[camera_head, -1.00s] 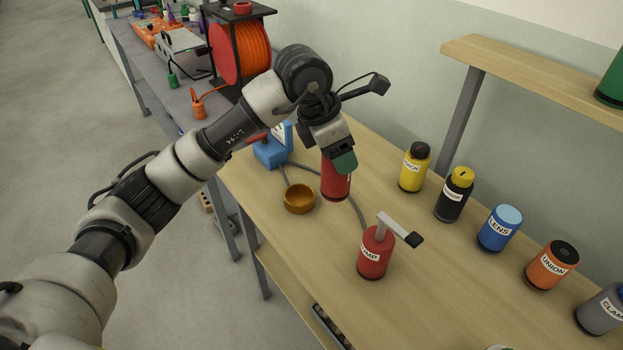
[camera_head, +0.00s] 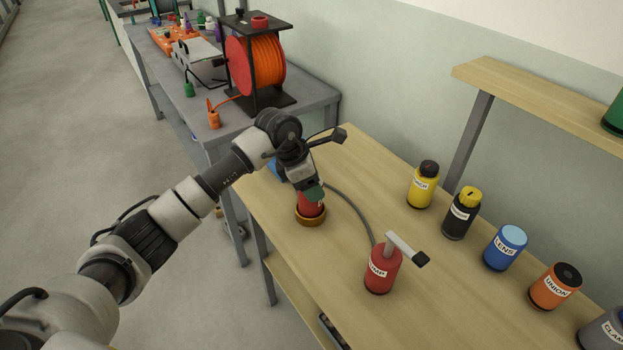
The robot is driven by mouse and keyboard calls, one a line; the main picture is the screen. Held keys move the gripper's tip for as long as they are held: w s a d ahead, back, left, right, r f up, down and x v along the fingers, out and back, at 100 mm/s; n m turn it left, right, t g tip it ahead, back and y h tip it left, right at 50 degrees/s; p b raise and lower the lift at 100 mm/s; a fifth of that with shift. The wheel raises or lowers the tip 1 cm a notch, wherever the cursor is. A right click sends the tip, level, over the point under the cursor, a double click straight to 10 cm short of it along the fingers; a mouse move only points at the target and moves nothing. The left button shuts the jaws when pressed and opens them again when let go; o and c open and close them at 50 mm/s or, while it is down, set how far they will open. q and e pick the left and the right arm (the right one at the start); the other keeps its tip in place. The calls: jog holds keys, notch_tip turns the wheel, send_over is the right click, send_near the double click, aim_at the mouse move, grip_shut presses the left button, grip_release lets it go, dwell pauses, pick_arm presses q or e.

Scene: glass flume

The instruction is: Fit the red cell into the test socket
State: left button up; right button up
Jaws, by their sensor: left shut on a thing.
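My left gripper (camera_head: 313,192) is shut on the red cell (camera_head: 310,207), a red cylinder, holding it from above. The round brown socket (camera_head: 311,220) is on the wooden table directly below, and the cell's lower end appears inside its rim. The socket's front wall hides the cell's bottom, so I cannot tell whether it is fully seated. My right gripper is not in view.
A red pump bottle (camera_head: 380,271) with a grey handle stands right of the socket. Yellow (camera_head: 422,188), black (camera_head: 460,216), blue (camera_head: 503,252) and orange (camera_head: 554,290) bottles line the back. A blue device (camera_head: 275,168) is partly hidden behind my arm.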

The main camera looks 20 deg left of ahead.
pick_arm(q)
jog(key=shift+f, duration=0.15)
jog(key=o, duration=1)
jog(key=shift+r, duration=0.2)
jog(key=shift+r, duration=0.2)
jog(key=b+v, duration=0.1)
jog(key=v, duration=1)
jog(key=shift+a+r+b, duration=0.2)
jog(key=shift+r+b, duration=0.1)
jog(key=shift+s, duration=0.1)
